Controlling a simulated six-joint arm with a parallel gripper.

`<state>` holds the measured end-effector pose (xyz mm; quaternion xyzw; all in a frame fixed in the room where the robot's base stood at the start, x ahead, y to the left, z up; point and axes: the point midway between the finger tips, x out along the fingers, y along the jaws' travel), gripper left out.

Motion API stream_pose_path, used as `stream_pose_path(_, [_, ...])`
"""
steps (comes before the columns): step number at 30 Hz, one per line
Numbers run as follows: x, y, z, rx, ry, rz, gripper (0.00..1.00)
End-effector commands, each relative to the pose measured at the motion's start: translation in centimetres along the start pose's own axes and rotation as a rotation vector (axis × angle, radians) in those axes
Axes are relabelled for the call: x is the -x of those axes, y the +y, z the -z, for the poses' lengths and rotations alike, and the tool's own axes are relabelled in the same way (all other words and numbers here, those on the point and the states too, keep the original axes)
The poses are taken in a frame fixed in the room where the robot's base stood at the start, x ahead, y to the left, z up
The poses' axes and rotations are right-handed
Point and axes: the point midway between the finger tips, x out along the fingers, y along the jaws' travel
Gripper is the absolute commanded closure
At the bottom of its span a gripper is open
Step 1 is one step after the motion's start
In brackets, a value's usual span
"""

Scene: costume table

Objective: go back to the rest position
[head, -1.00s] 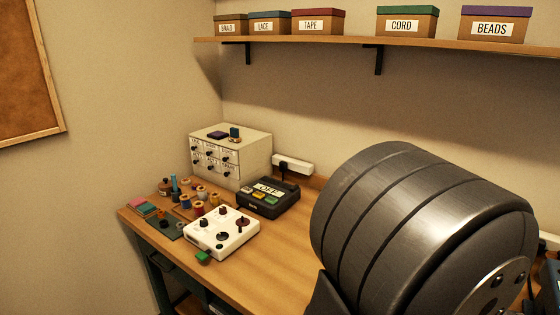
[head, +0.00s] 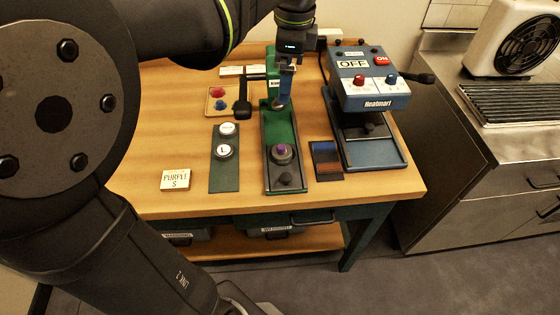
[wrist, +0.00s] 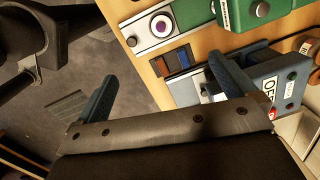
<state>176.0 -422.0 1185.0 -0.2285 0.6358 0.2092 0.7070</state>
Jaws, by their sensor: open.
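My gripper (wrist: 163,70) shows in the wrist view with its two blue-grey fingers wide apart and nothing between them. In the head view my arm reaches across from the left, and its wrist hangs at the top middle, in front of the green press (head: 283,128). The gripper's fingers are hard to make out there against the press. The green press also shows at the top of the wrist view (wrist: 200,12). A round piece with a purple centre (head: 281,152) sits on the front of the press, apart from my fingers.
The blue heat press (head: 372,95), labelled OFF, stands right of the green press. A dark swatch card (head: 327,160) lies between them. A mat (head: 224,172) with two white buttons and a PURPLE card (head: 176,180) lie left. A metal counter (head: 480,140) stands right.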

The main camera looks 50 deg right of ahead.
Motion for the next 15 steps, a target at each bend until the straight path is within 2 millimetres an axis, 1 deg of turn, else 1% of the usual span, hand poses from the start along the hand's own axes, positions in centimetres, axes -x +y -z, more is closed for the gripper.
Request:
stream_pose_path(1, [2.1, 0.3, -0.1, 0.049, 0.025, -0.012, 0.00])
stream_pose_path(3, [4.0, 0.9, -0.3, 0.101, 0.049, -0.038, 0.00])
stream_pose_path(6, [5.7, 1.6, -0.3, 0.143, 0.069, -0.061, 0.00])
stream_pose_path(7, [5.9, 1.7, -0.3, 0.150, 0.072, -0.065, 0.00])
stream_pose_path(9, [5.8, 1.9, -0.3, 0.157, 0.076, -0.072, 0.00])
stream_pose_path(11, [5.2, 2.0, -0.2, 0.158, 0.076, -0.074, 0.00])
stream_pose_path(14, [3.5, 2.1, -0.1, 0.157, 0.075, -0.074, 0.00])
stream_pose_path(15, [2.6, 2.1, -0.1, 0.157, 0.074, -0.075, 0.00])
